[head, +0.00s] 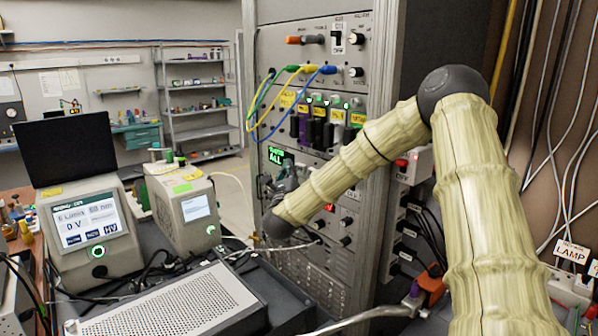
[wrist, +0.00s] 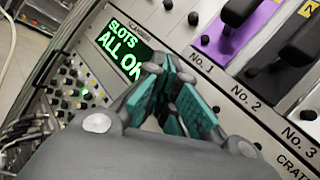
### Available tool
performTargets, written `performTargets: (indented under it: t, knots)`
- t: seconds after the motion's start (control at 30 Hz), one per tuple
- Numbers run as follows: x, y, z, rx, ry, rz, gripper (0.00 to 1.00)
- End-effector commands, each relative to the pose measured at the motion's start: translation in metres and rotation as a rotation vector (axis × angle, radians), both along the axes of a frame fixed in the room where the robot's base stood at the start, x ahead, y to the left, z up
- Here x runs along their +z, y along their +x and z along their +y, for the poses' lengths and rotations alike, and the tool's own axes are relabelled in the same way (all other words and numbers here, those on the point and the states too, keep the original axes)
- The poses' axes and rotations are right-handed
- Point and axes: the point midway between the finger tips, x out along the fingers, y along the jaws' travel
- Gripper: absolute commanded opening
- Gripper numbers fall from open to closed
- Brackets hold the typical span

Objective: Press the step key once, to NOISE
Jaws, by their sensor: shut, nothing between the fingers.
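My gripper (head: 284,180) is in front of the rack at mid height, at the end of my bent arm. In the wrist view my gripper (wrist: 172,72) is shut and empty, its teal-padded fingers together near the panel strip beside the label No. 1. Contact with the panel cannot be told. A green-lit display (wrist: 124,48) reading "SLOTS ALL OK" is just left of the fingers; it also shows in the head view (head: 276,156). I cannot make out a step key or the word NOISE; my gripper and arm hide part of the panel.
The rack (head: 384,60) carries coloured slot modules (head: 320,130) and plugged cables (head: 292,70) above my gripper. A lower panel of knobs (wrist: 78,88) is at left in the wrist view. An instrument (head: 88,226) showing 0 V and a perforated box (head: 170,305) stand at left.

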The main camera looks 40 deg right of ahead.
Motion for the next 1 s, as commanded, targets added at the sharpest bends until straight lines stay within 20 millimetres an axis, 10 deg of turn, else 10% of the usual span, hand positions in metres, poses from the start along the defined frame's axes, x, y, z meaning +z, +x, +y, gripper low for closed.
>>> performTargets:
  t: [1.0]
  knots:
    - [0.0001,0.0005,-0.0082,0.000,0.001,-0.001,0.00]
